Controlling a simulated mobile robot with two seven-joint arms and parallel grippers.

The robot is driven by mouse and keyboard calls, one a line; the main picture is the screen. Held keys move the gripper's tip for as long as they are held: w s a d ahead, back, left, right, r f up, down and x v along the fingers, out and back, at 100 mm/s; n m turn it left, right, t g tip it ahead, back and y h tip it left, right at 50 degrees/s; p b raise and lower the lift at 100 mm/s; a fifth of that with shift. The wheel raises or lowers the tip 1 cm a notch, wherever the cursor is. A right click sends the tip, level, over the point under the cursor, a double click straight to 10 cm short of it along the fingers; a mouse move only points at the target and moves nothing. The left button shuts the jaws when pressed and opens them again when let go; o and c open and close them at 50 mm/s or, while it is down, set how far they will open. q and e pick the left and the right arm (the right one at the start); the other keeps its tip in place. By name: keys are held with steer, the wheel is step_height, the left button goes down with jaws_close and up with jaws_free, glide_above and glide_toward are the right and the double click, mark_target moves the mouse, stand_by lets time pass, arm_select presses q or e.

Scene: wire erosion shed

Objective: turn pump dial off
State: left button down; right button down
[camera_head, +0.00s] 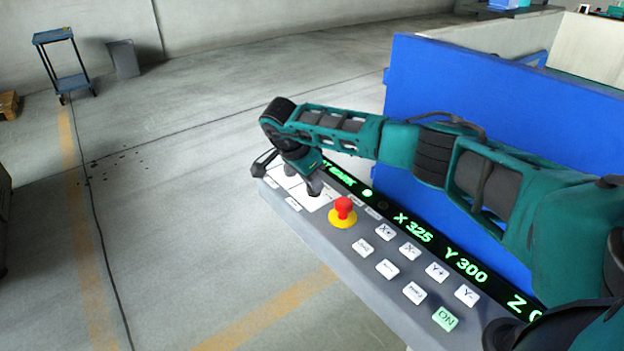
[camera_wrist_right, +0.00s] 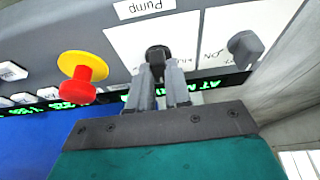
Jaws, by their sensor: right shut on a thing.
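The pump dial (camera_wrist_right: 158,53) is a dark knob on a white plate under a "Pump" label (camera_wrist_right: 143,8) in the right wrist view. My right gripper (camera_wrist_right: 160,72) is shut on this dial, with one finger on each side of it. In the head view my right gripper (camera_head: 314,185) reaches down to the far left end of the grey control console (camera_head: 335,245), and the dial is hidden there. The fingers cover part of the dial and its plate, so its exact setting cannot be read. My left gripper is not in view.
A red mushroom button (camera_head: 343,206) on a yellow base stands close beside my right gripper. A second grey dial (camera_wrist_right: 244,46) sits on the neighbouring plate. White keys and a green ON key (camera_head: 445,318) fill the nearer console. A blue panel (camera_head: 480,110) rises behind it.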

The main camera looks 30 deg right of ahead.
steer(key=c, duration=1.1)
jaws_free()
steer(key=shift+o, duration=0.2)
steer(key=shift+r, duration=0.1)
steer(key=v, duration=1.2)
steer(key=shift+r+p, duration=0.3)
steer(key=shift+r, duration=0.1)
steer(key=shift+a, duration=0.1)
